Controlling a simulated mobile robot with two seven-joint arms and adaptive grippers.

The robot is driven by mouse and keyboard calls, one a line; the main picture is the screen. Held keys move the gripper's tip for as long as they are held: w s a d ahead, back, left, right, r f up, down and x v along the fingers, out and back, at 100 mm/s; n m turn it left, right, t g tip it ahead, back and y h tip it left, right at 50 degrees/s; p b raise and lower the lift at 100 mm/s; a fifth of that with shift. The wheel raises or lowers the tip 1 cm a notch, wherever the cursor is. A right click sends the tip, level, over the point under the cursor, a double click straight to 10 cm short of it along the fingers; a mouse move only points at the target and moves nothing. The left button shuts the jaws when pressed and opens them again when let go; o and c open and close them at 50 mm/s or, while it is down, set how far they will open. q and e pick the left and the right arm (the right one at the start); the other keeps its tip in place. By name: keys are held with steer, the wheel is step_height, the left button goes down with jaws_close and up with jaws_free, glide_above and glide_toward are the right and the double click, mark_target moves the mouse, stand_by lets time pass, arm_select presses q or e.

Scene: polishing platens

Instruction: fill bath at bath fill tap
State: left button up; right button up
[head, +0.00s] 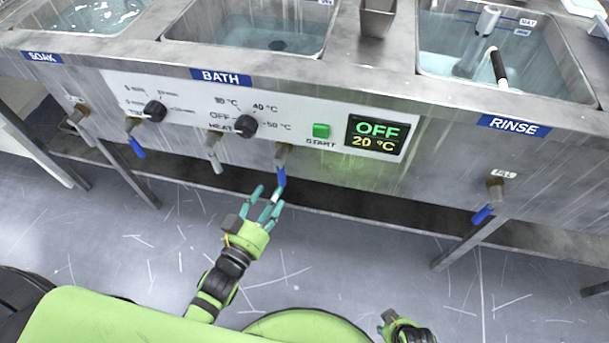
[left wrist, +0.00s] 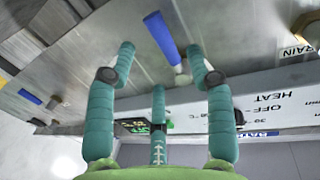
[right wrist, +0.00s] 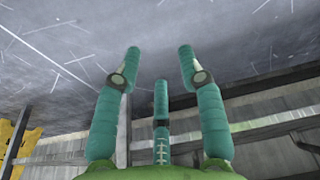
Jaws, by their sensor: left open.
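The bath (head: 265,40) holds shallow water behind the front panel marked BATH. A tap with a blue lever (head: 281,176) hangs below the panel, right of the white-handled tap; its own label is not readable. The lever points down. It also shows in the left wrist view (left wrist: 162,40), beyond and between the fingertips. My left gripper (head: 268,197) is open and empty, just below and left of the lever, apart from it as far as I can tell. My right gripper (head: 390,318) is low at the front; its fingers are open and empty in the right wrist view (right wrist: 160,65).
Another blue lever (head: 137,148) hangs at the left and one (head: 483,215) under the RINSE label. The white-handled tap (head: 214,160) is between. The panel has two black knobs, a green START button (head: 321,131) and a display (head: 376,137) reading OFF, 20 °C. The floor is clear.

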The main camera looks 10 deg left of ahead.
mark_target(282, 176)
arm_select(q)
steer(key=shift+w+d+r, duration=0.15)
steer(key=shift+w+r, duration=0.15)
steer(key=shift+r, duration=0.05)
steer(key=shift+w+r, duration=0.15)
steer(key=shift+w, duration=0.2)
steer(key=x, duration=0.5)
steer(key=shift+w+d+b, duration=0.1)
steer(key=shift+w+b, duration=0.25)
jaws_close()
